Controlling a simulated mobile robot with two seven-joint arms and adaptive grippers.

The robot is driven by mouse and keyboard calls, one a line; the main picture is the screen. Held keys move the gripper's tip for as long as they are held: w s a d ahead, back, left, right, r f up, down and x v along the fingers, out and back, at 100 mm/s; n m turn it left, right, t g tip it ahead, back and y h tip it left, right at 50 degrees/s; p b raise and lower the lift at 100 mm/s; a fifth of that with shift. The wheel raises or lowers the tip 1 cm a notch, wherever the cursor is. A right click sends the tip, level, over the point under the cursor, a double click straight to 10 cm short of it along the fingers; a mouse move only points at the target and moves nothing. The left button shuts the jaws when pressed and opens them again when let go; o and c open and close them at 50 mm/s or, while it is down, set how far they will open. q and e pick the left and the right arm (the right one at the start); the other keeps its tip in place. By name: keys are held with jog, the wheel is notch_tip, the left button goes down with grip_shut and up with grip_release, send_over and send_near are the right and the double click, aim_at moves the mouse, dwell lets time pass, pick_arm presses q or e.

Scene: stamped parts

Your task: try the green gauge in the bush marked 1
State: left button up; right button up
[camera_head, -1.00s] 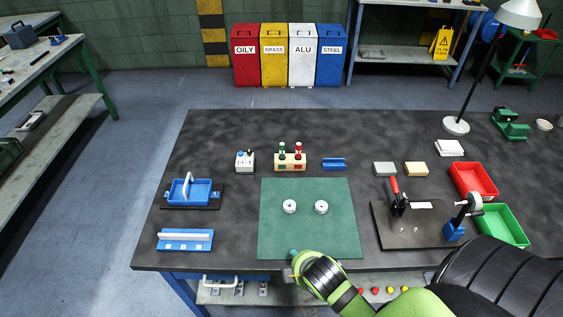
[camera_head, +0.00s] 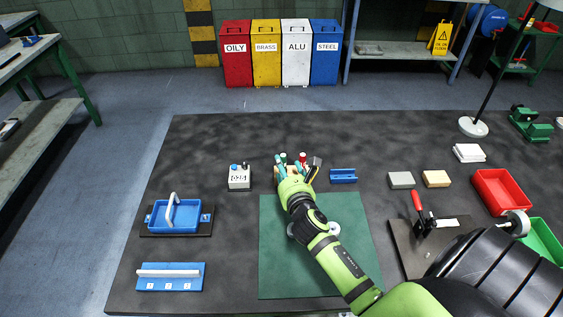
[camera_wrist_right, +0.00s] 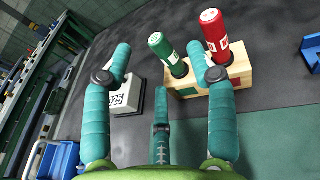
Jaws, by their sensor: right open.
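The green gauge (camera_wrist_right: 168,54) stands in a wooden block (camera_wrist_right: 236,78) beside the red gauge (camera_wrist_right: 216,38). In the head view the green gauge (camera_head: 283,157) shows only its top. My right gripper (camera_head: 297,166) is open at the block, its fingers spread. In the right wrist view the green gauge appears between the fingertips, with no clear contact. My left gripper is not in view.
A grey box with a number display (camera_head: 239,178) stands left of the block, and a blue channel piece (camera_head: 343,176) right of it. A blue tray (camera_head: 176,216) is at left. A red-handled clamp (camera_head: 418,205) and a red bin (camera_head: 499,190) are at right.

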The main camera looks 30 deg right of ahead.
jog(key=x, duration=0.4)
jog(key=shift+w+f, duration=0.15)
jog(key=shift+w+d+f, duration=0.1)
jog(key=shift+w+f, duration=0.05)
jog(key=shift+w, duration=0.3)
jog(key=c, duration=1.1)
grip_shut()
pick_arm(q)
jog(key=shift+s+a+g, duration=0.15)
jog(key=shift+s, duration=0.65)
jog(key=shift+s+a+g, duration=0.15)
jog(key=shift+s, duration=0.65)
pick_arm(e)
jog(key=shift+d, duration=0.1)
